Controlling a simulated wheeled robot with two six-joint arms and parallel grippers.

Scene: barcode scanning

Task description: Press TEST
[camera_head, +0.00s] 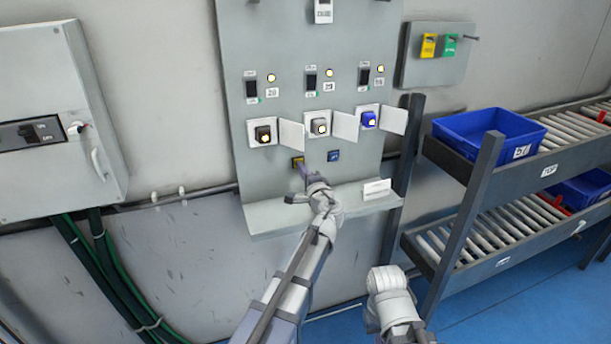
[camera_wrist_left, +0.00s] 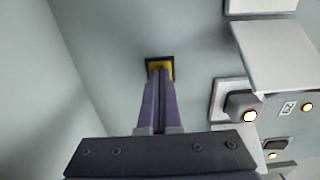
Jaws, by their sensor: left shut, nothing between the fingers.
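In the head view, a grey control panel (camera_head: 232,110) on the wall bears a yellow button (camera_head: 297,161) low down and a blue button (camera_head: 334,156) to its right. I cannot read their labels. My left gripper (camera_head: 302,168) is shut and empty, its fingertips at the yellow button. In the left wrist view, the shut fingers (camera_wrist_left: 158,85) reach the yellow button (camera_wrist_left: 160,66) in its dark square frame and cover part of it. I cannot tell whether the button is pressed in. My right arm shows at the bottom, but its fingers are not visible.
Three open-flapped boxes with lit knobs (camera_head: 319,126) sit above the buttons. A ledge (camera_head: 270,216) with a white label (camera_head: 377,189) juts out below. An electrical cabinet (camera_head: 55,160) is left. Roller shelves with a blue crate (camera_head: 490,126) stand right.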

